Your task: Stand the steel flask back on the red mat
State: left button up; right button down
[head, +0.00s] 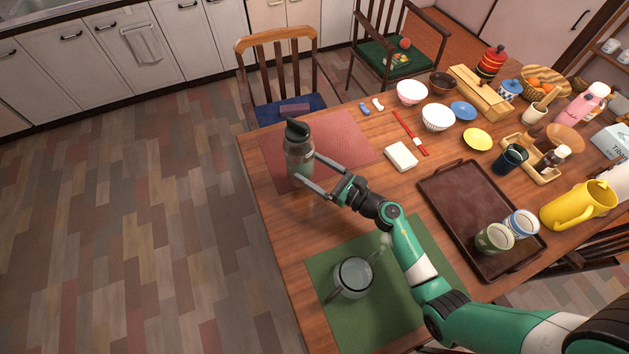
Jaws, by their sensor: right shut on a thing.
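The steel flask (298,158), grey with a dark lid, is upright at the left end of the table. It is over the red mat (345,140), near the mat's left part. I cannot tell for certain whether its base touches the mat. My right gripper (305,174) is shut on the flask, with its fingers around the lower body. My left gripper is not in view.
A green mat (332,267) with a glass pot (353,275) lies nearer. A brown tray (470,205) with cups is to the right. A chair (283,60) stands behind.

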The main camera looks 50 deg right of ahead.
jog(key=shift+w+d+f, duration=0.25)
jog(key=shift+d+f, duration=0.15)
jog(key=shift+f, duration=0.05)
jog(key=f+b, duration=0.3)
jog(key=shift+w+d+f, duration=0.1)
jog(key=shift+d+f, duration=0.2)
jog(key=shift+f, duration=0.05)
jog(key=shift+f, duration=0.1)
jog(key=shift+f, duration=0.15)
grip_release()
jog(key=shift+r, duration=0.2)
jog(key=shift+s, duration=0.2)
jog(key=s, duration=0.4)
jog(key=s+p, duration=0.1)
jog(key=s, duration=0.2)
jog(key=s+d+p, duration=0.1)
jog(key=s, duration=0.3)
jog(key=shift+s, duration=0.3)
